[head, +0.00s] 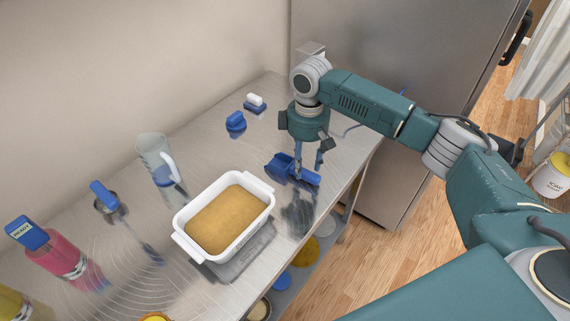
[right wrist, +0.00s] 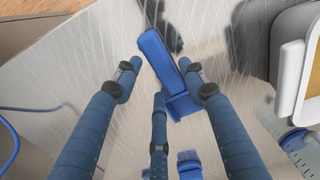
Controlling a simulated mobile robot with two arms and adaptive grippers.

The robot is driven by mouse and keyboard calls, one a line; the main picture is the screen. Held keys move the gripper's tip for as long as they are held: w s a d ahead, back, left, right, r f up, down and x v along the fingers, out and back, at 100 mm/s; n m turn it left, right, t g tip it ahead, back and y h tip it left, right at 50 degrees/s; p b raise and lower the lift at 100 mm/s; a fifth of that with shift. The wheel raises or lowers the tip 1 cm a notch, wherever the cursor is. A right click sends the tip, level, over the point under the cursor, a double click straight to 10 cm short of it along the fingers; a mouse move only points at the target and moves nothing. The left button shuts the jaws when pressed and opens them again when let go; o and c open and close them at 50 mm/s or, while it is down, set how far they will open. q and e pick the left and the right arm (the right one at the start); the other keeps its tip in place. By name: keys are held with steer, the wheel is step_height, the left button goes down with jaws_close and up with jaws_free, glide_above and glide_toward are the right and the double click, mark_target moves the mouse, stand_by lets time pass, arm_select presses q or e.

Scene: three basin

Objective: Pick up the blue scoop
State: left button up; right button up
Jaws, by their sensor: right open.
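The blue scoop (head: 281,166) lies on the metal counter (head: 335,150), to the right of and beyond the white dish. My right gripper (head: 308,172) points down at it with its fingers spread. In the right wrist view, the scoop (right wrist: 160,58) shows between and just past the open fingers (right wrist: 158,82) of that gripper. Whether any finger touches the scoop I cannot tell. Fingers hide part of the scoop in both views. My left gripper is not in view.
A white dish (head: 263,190) with tan contents stands left of the scoop. A clear pitcher (head: 155,155), a blue object (head: 235,121) and a pink bottle (head: 70,259) stand farther along the counter. A steel fridge (head: 390,60) rises behind. The counter's front edge is close.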

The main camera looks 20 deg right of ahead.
steer(key=shift+f, duration=0.75)
steer(key=shift+c, duration=1)
steer(key=c, duration=0.8)
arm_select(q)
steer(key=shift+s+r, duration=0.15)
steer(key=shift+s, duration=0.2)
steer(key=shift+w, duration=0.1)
arm_select(e)
steer(key=shift+r, duration=0.1)
